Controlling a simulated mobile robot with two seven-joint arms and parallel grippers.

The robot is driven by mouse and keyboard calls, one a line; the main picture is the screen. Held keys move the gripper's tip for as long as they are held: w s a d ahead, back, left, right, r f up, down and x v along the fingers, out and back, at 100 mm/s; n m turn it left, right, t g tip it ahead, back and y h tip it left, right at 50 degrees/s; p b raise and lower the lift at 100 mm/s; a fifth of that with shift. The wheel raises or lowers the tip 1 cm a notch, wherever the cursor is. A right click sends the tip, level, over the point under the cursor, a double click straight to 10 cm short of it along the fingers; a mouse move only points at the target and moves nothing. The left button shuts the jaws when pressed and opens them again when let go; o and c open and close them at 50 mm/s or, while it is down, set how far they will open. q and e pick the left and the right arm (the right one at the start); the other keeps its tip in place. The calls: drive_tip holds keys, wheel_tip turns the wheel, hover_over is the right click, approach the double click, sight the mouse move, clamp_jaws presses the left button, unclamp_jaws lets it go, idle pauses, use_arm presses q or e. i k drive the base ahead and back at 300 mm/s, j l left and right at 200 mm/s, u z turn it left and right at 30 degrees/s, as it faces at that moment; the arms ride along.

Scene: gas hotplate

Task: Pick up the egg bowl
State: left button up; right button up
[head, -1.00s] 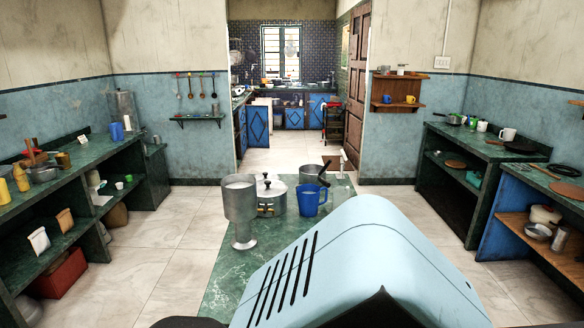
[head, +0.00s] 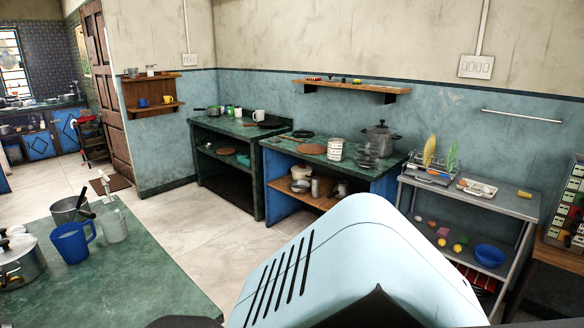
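No bowl clearly holding eggs can be made out. A blue bowl (head: 490,254) sits on the lower shelf of a grey metal rack (head: 475,196) at the right. What it holds is too small to tell. Small round yellow, pink and brown items (head: 443,234) lie on that shelf to the bowl's left. My left and right grippers are out of view. The large pale blue casing in the foreground seems to be my own body and hides part of the floor in front of the rack.
A green counter (head: 100,262) with a blue mug (head: 73,243) and a pot (head: 18,262) stands at the left. A blue-sided counter (head: 380,190) with pots stands left of the rack. A wooden-topped table (head: 562,245) is at the far right. Tiled floor (head: 180,225) lies open between the counters.

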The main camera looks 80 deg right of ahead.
sight(487, 257)
drive_tip(key=z, duration=3.8)
